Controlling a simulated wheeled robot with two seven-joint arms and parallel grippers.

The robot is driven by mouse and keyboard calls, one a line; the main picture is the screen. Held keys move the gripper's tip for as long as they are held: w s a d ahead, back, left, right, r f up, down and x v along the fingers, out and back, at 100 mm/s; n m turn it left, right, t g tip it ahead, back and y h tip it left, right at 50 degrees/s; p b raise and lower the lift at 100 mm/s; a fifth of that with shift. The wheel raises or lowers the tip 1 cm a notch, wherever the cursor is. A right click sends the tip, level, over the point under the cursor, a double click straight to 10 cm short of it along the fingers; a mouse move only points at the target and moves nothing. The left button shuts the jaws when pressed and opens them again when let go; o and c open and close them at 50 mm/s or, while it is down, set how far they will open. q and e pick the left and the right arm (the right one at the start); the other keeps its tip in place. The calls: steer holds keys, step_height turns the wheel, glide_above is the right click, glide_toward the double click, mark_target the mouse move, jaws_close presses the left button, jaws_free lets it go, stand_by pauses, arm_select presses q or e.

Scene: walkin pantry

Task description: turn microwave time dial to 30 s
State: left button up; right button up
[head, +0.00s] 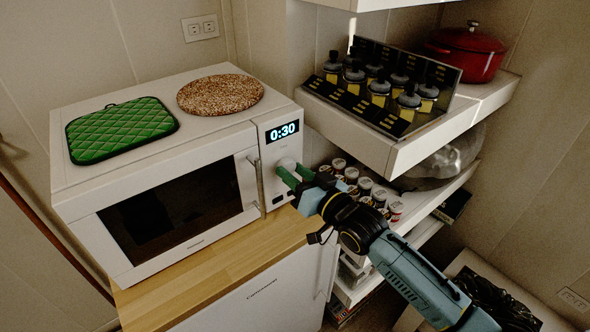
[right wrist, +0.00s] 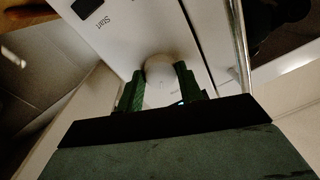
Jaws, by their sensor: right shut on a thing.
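The white microwave (head: 85,200) stands on a wooden counter, its door closed. Its display (head: 284,131) reads 0:30. The pale round time dial (head: 287,164) is on the panel below the display, partly hidden by my gripper. My right gripper (head: 288,175) is at the panel with its green fingers on either side of the dial. In the right wrist view, the dial (right wrist: 159,71) sits between the two green fingers (right wrist: 160,88), and the gripper is shut on it. The start button label shows beside it there. My left gripper is in neither view.
A green quilted pot holder (head: 122,128) and a round cork mat (head: 221,94) lie on the microwave. Right of it are shelves with a rack of bottles (head: 385,85), a red pot (head: 467,52) and several small jars (head: 365,186). Bare wooden counter (head: 215,262) runs in front.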

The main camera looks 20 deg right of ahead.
stand_by(0.4)
steer(key=o, duration=1)
steer(key=v, duration=1.3)
steer(key=shift+s, duration=0.2)
steer(key=shift+f, duration=0.1)
